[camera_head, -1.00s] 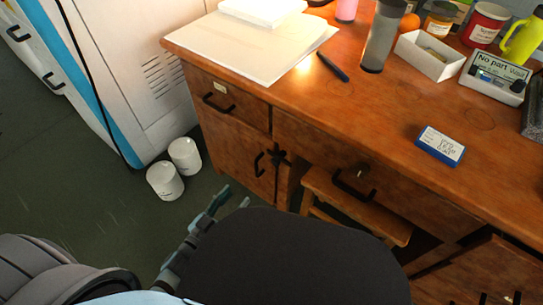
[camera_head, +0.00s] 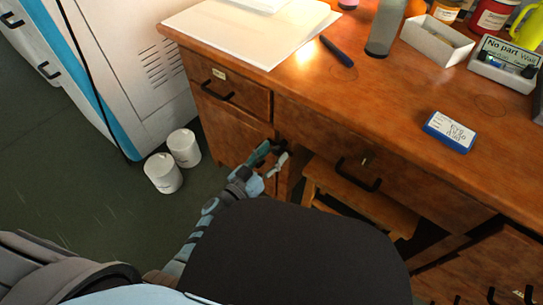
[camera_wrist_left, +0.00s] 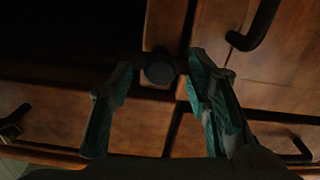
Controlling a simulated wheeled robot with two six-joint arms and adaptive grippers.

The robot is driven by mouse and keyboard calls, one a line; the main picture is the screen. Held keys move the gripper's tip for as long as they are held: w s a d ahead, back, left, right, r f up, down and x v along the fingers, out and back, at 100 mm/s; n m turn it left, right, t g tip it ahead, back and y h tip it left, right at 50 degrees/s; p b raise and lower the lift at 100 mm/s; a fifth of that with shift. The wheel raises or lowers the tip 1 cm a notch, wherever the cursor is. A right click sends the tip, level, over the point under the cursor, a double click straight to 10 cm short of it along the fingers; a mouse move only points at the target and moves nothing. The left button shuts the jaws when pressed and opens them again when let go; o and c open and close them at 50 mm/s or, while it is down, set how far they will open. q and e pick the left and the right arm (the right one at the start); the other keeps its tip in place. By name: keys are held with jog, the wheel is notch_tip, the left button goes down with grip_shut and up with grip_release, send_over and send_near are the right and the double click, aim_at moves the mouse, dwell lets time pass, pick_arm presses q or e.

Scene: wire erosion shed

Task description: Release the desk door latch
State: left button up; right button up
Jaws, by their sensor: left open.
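The desk door (camera_head: 222,135) is the brown wooden panel below the left drawer. Its dark latch (camera_wrist_left: 160,73) shows in the wrist view as a round knob on the frame beside the door edge. My left gripper (camera_head: 271,157) is open in front of the door's right edge and hides the latch and door handle in the head view. In the wrist view the fingers of my left gripper (camera_wrist_left: 161,68) are spread on either side of the knob. I cannot tell whether they touch it. The black door handle (camera_wrist_left: 262,22) is at the top right there. My right gripper is out of view.
A wooden stool (camera_head: 362,195) stands under the desk, right of the door. Two white canisters (camera_head: 184,148) (camera_head: 163,173) stand on the floor to the left. The desktop (camera_head: 400,95) holds papers, a dark pen, a blue-and-white box (camera_head: 450,132) and a white tray.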

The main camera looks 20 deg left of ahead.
pick_arm(q)
jog(key=shift+c, duration=0.6)
grip_shut()
